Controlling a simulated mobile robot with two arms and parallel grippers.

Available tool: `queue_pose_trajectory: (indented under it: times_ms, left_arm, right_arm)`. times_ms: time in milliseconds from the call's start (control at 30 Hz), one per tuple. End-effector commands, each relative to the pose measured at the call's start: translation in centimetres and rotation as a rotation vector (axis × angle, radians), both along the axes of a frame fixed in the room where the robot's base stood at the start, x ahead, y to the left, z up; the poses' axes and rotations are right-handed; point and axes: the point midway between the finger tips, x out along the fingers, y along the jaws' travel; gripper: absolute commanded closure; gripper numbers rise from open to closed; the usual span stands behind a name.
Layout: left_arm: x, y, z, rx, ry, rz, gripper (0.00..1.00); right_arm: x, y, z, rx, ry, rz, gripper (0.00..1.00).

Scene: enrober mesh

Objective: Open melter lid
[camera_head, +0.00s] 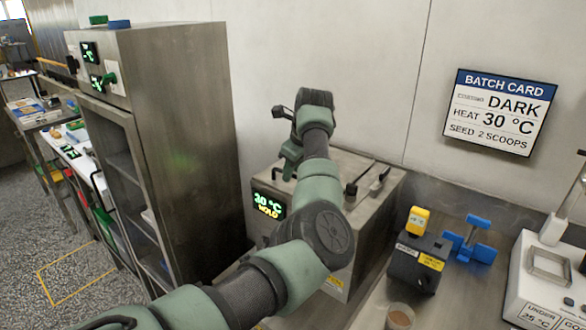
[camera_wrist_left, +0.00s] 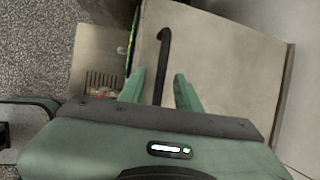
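The melter (camera_head: 375,225) is a metal box on the counter. Its green display (camera_head: 269,204) reads 30 °C HOLD. Its flat lid (camera_head: 345,164) looks shut, partly hidden behind my left arm. My left gripper (camera_head: 289,166) is over the left part of the melter's top, fingers downward. In the left wrist view its two green fingers (camera_wrist_left: 160,88) are open, one on each side of a dark bent handle (camera_wrist_left: 163,52). Gaps show between the handle and both fingers. The handle's near end is hidden by the gripper body. My right gripper is not in view.
A tall metal cabinet (camera_head: 190,140) stands close left of the melter. A dark rod and a small tool (camera_head: 380,179) lie on the melter's right top. To the right are a black box (camera_head: 418,262), a blue stand (camera_head: 469,240) and a white device (camera_head: 543,290). The wall is behind.

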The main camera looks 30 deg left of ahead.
Motion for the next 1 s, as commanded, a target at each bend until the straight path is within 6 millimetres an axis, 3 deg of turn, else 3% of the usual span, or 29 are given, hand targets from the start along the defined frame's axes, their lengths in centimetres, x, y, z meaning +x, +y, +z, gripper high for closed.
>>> queue_pose_trajectory:
  times_ms: [67, 200, 1000]
  left_arm:
    - [0.00, 0.00, 0.00, 0.000, 0.000, 0.000, 0.67]
    - [-0.01, 0.01, 0.01, 0.000, 0.000, 0.000, 1.00]
    - [-0.02, 0.01, 0.05, 0.000, 0.000, 0.000, 1.00]
  right_arm:
    - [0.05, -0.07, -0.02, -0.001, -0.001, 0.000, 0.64]
    - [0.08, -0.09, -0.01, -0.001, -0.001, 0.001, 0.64]
    - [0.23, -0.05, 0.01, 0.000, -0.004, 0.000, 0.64]
